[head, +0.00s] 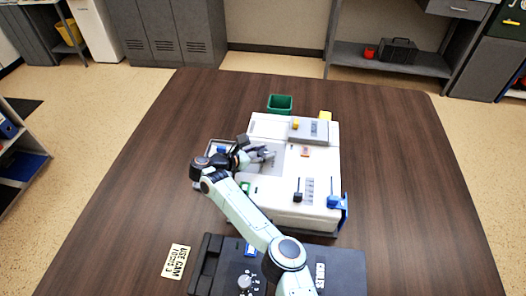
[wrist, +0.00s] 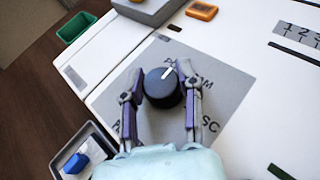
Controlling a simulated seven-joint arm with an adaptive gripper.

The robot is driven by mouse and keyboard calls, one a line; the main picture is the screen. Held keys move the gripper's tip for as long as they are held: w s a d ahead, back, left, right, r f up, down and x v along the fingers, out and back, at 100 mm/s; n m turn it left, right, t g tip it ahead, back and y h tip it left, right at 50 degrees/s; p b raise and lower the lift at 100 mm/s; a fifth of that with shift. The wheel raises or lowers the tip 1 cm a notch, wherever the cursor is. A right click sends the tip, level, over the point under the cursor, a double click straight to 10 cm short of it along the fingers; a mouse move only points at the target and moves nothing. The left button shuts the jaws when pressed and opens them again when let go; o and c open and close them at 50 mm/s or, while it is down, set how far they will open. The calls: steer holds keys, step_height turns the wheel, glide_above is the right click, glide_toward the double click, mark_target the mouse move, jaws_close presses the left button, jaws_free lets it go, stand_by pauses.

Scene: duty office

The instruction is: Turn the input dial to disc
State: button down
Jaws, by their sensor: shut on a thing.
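The input dial (wrist: 160,92) is a round black knob with a white pointer line, on a grey plate (wrist: 225,88) of the white machine (head: 262,130). In the wrist view its pointer aims up and slightly right, towards lettering partly hidden by the knob and fingers. Letters ending in "SC" show at the lower right of the plate, beside the right finger. More lettering at the lower left is mostly covered. My gripper (wrist: 162,80) is shut on the dial, one finger on each side. In the head view my gripper (head: 264,155) hides the dial.
A green bin (head: 279,103) stands behind the machine. A small tray holding a blue piece (wrist: 76,163) lies left of the plate. Slider levers and a blue handle (head: 334,202) are at the machine's right.

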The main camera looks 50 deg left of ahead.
steer(key=shift+w, duration=0.1)
steer(key=c, duration=0.7)
jaws_free()
steer(key=v, duration=0.7)
steer(key=shift+s+r, duration=0.1)
steer(key=shift+s, duration=0.15)
